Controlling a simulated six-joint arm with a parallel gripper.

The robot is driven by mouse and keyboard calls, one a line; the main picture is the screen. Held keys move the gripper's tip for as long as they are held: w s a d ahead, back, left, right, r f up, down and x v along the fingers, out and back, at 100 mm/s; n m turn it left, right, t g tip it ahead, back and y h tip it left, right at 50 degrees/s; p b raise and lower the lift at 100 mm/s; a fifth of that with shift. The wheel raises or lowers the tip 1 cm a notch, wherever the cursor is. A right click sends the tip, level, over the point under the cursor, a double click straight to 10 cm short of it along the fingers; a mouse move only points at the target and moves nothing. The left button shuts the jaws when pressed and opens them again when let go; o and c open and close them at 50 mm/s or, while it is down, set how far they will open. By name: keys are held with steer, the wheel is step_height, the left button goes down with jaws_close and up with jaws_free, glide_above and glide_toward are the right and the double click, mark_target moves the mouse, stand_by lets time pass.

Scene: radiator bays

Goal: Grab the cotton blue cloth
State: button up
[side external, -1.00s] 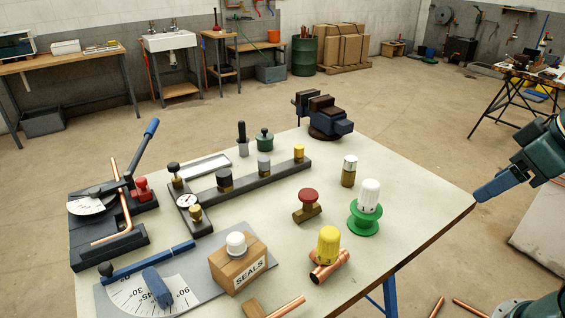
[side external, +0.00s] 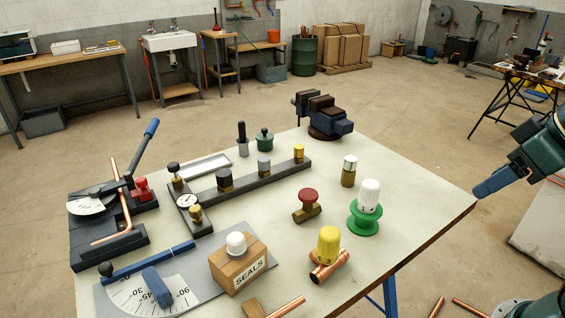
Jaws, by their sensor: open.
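I cannot make out a cotton blue cloth in the side external view. My gripper (side external: 482,191) is at the right edge of the picture, by the right corner of the workbench (side external: 420,215). Its blue finger end points down and left. It holds nothing that I can see, and the gap between the fingers is hard to make out from this side.
The bench carries a white-capped valve on a green base (side external: 367,205), a yellow-capped copper fitting (side external: 328,250), a red-knobbed valve (side external: 308,205), a SEALS box (side external: 240,268), a vise (side external: 325,115) and a pipe bender (side external: 110,215). The right front of the bench top is clear.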

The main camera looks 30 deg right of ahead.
steer(key=w+a+r, duration=0.4)
steer(key=w+a, duration=0.2)
steer(key=w, duration=0.6)
steer(key=n+g, duration=0.1)
steer(key=n, duration=0.1)
glide_above(158, 289)
steer(key=s, duration=0.5)
step_height(158, 289, down, 16)
steer(key=shift+y, duration=0.4)
steer(key=shift+d+x, duration=0.15)
steer(key=shift+x, duration=1.3)
steer(key=shift+d+x, duration=0.15)
steer(key=shift+x, duration=1.3)
steer(key=shift+d+x, duration=0.15)
steer(key=shift+x, duration=1.3)
steer(key=shift+w+f, duration=0.1)
